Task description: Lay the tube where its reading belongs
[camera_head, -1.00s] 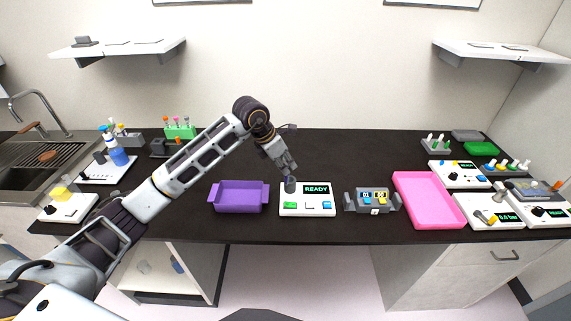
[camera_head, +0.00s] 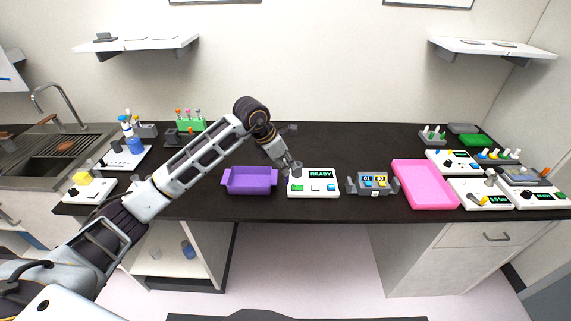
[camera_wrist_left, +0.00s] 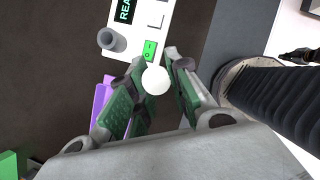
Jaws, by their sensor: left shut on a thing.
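My left gripper (camera_head: 287,166) is shut on a tube, whose round white end (camera_wrist_left: 155,80) shows between the fingers in the left wrist view. The rest of the tube is hidden below that end. The gripper is at the left end of a white reader (camera_head: 313,189) whose screen shows READY. The reader's grey round well (camera_head: 297,170) stands beside the fingers; in the wrist view the well (camera_wrist_left: 112,41) looks empty and apart from the tube. A purple tray (camera_head: 250,190) lies left of the reader and a pink tray (camera_head: 455,203) to the right. My right gripper is not in view.
A grey unit (camera_head: 374,181) with two small displays stands between reader and pink tray. Several white instruments crowd the right end (camera_head: 482,196). A green rack (camera_head: 191,126) and bottles stand at the back left. The dark counter behind the reader is clear.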

